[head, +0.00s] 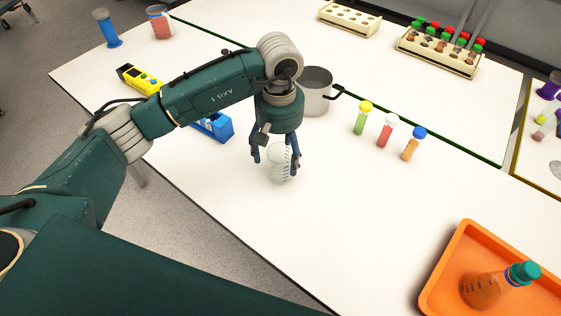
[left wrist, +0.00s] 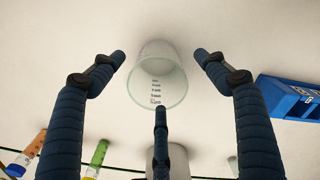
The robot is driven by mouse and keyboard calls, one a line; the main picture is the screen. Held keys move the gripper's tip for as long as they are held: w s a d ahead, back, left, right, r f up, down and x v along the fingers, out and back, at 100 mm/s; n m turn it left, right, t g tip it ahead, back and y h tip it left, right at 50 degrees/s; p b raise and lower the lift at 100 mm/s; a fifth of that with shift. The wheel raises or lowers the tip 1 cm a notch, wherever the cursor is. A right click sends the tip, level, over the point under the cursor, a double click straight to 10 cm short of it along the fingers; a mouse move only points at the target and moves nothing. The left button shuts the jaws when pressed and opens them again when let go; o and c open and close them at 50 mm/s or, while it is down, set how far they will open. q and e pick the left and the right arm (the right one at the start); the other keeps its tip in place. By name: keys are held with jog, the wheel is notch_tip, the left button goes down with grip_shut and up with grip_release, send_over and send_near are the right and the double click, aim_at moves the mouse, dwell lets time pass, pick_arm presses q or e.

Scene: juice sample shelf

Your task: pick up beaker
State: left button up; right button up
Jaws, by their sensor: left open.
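A clear glass beaker (head: 279,164) with dark graduation marks stands upright on the white table. My left gripper (head: 274,160) is just above and around the beaker's upper part in the head view, its fingers spread. In the left wrist view the beaker (left wrist: 160,82) sits between the open fingers of my left gripper (left wrist: 160,75). Gaps show between the beaker and the two side fingers; the third finger overlaps the near rim, and I cannot tell whether it touches. My right gripper is not in view.
A metal pot (head: 316,98) stands behind the gripper. Green (head: 360,121), red (head: 386,133) and orange (head: 411,147) vials stand to the right. A blue box (head: 214,127) is at left. An orange tray (head: 437,284) holds a flask (head: 487,289). The table in front of the beaker is clear.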

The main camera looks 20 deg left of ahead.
pick_arm(q)
jog(key=shift+s+d+f+p, duration=0.1)
jog(key=shift+f+p, duration=0.25)
notch_tip(320, 180, down, 4)
jog(key=shift+d+r+p, duration=0.15)
jog(key=shift+p, duration=0.95)
jog(key=shift+s+f, duration=0.1)
jog(key=shift+f, duration=0.35)
jog(key=c, duration=1.3)
